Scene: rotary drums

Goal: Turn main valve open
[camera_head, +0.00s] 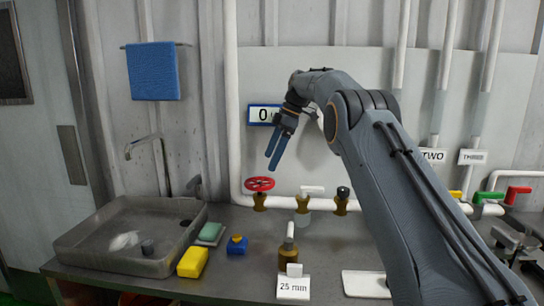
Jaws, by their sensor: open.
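A valve with a red handwheel (260,184) sits on a brass body on the white horizontal pipe (375,205), left of the middle of the picture. No label on it can be read, so I cannot confirm that it is the main valve. My gripper (272,162) hangs above and slightly right of the red wheel in the picture, with its blue fingers pointing down. It is open and empty and seems apart from the wheel. How far it is from the wheel in depth is hard to tell.
Two more brass valves, one with a black knob (343,192), stand right of the red wheel. A brown bottle (288,256) and a "25 min" card (293,287) stand in front. A metal sink (85,247), yellow sponge (193,262) and blue block (237,246) are left.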

